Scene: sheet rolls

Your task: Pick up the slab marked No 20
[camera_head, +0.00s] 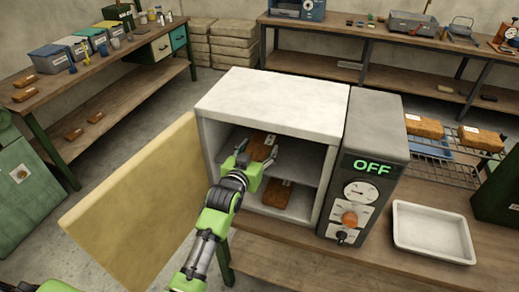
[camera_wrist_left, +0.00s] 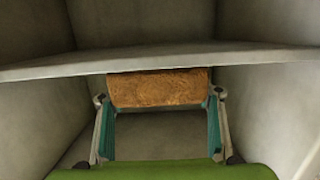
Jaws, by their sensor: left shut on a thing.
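My left gripper (camera_head: 257,156) reaches into the open grey cabinet oven (camera_head: 277,102). It is shut on a brown slab (camera_head: 262,142) at the upper shelf; the slab has a small pale label, too small to read. In the left wrist view the slab (camera_wrist_left: 158,88) sits between the two fingers (camera_wrist_left: 160,122), close against the pale shelf edge (camera_wrist_left: 160,60). A second brown slab (camera_head: 279,193) with a pale label lies on the oven floor below. I cannot tell which slab is No 20. My right gripper is not in view.
The oven door (camera_head: 135,205) stands open to the left. The control panel (camera_head: 365,170) reads OFF. To the right, a wire rack (camera_head: 447,150) carries brown slabs, and a white tray (camera_head: 432,232) is empty. A left bench (camera_head: 95,80) holds bins and several small slabs.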

